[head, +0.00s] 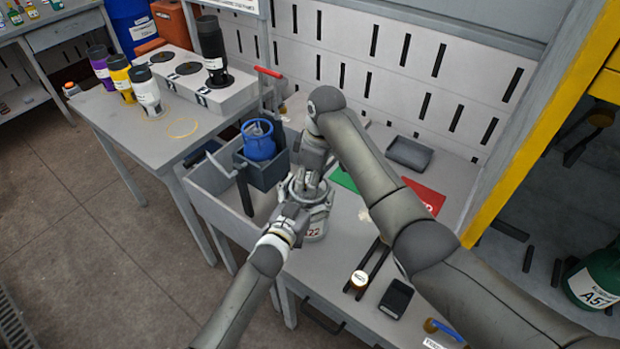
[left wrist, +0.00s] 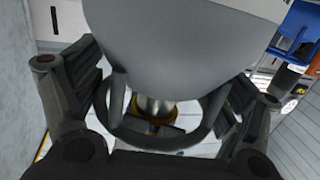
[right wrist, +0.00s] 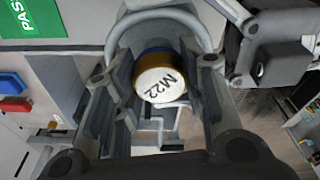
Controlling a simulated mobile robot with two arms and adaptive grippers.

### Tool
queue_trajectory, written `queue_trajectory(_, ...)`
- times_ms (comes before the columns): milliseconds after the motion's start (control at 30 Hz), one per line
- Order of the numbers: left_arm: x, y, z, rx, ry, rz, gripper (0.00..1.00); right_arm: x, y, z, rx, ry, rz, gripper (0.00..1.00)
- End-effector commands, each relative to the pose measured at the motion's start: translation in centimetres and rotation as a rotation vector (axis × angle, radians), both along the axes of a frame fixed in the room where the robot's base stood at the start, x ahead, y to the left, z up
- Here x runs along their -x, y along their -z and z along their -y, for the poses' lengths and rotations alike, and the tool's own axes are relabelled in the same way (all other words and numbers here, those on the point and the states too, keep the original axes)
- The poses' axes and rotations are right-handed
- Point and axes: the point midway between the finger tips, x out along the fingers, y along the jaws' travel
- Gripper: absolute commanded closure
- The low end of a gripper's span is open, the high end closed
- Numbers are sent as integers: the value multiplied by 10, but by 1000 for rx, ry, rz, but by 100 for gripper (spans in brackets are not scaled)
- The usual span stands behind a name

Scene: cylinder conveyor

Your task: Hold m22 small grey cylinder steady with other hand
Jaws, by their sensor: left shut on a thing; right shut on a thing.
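My right gripper (head: 310,184) comes from above and is shut on the brown-rimmed knob (right wrist: 160,80) with the white M22 face, inside the collar. The cylinder's base is hidden.
A grey tray (head: 409,153), red mat (head: 425,196) and black box (head: 396,298) lie on the bench. Purple, yellow and white cylinders (head: 148,92) stand on the left table.

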Motion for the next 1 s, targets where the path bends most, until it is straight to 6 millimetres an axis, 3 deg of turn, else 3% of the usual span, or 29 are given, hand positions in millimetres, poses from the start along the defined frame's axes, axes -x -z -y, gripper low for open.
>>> queue_trajectory(167,-1,-7,4,6,8,18,39,2,8,1,0,47,-7,96)
queue_trajectory(600,0,-7,5,7,8,17,39,2,8,1,1,495,-6,95)
queue_trajectory(1000,0,-7,4,9,8,16,39,1,8,2,3,542,-6,95)
